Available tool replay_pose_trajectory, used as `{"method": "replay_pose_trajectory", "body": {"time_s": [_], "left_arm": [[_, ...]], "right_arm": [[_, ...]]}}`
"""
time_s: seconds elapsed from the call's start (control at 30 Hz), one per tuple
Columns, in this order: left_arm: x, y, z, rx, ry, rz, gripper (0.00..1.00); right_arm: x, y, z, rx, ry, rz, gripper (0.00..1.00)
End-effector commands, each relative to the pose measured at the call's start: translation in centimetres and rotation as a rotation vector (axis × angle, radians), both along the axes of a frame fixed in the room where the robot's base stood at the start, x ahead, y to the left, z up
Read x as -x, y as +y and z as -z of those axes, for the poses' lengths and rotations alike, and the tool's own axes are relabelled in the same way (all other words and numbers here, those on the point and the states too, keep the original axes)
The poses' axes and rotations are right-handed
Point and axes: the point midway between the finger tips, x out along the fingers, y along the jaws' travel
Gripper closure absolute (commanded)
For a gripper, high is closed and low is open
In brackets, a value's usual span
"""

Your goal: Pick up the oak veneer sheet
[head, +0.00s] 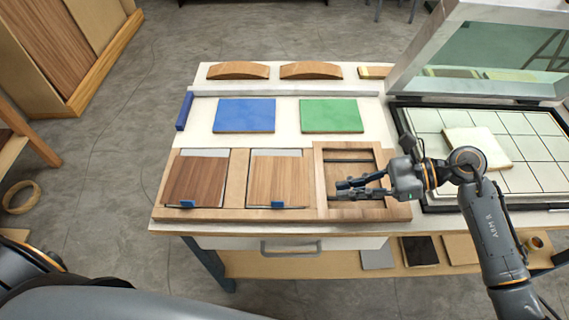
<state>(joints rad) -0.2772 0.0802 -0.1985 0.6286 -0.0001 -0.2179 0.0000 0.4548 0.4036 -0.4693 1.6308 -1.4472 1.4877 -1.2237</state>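A wooden tray (238,188) with three compartments lies along the front of the table. The left compartment holds a dark brown veneer sheet (196,182). The middle one holds a lighter brown veneer sheet (276,180). No label shows which sheet is oak. My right gripper (340,189) is over the right compartment (350,157), fingers pointing left, with a gap between them and nothing seen in it. My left gripper is out of view.
A blue sheet (244,115) and a green sheet (331,115) lie behind the tray. Curved wooden pieces (238,70) lie at the back. At right, an open-lidded press (431,190) holds a cream pad (476,147) on its tiled bed. A drawer handle (291,248) sticks out in front.

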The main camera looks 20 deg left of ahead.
Motion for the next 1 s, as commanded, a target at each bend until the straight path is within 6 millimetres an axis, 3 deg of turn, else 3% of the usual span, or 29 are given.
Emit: {"method": "replay_pose_trajectory", "body": {"time_s": [0.13, 0.3, 0.43, 0.57, 0.8, 1.0], "left_arm": [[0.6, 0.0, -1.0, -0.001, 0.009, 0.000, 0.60], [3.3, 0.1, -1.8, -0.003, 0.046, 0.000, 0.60], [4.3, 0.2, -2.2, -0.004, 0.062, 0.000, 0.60], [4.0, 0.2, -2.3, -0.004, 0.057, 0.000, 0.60], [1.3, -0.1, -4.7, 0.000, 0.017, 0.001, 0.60], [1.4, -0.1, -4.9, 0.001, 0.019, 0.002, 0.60]], "right_arm": [[0.7, 2.3, 0.5, -0.005, 0.004, -0.006, 0.91], [1.5, 5.3, 1.8, -0.005, 0.004, -0.003, 0.91], [1.9, 6.8, 2.7, -0.003, 0.004, -0.002, 0.91], [2.0, 7.5, 3.1, -0.003, 0.002, -0.001, 0.91], [2.7, 10.4, 4.0, -0.006, 0.008, -0.002, 0.91], [3.0, 12.0, 5.2, -0.003, 0.002, -0.001, 0.91]]}}
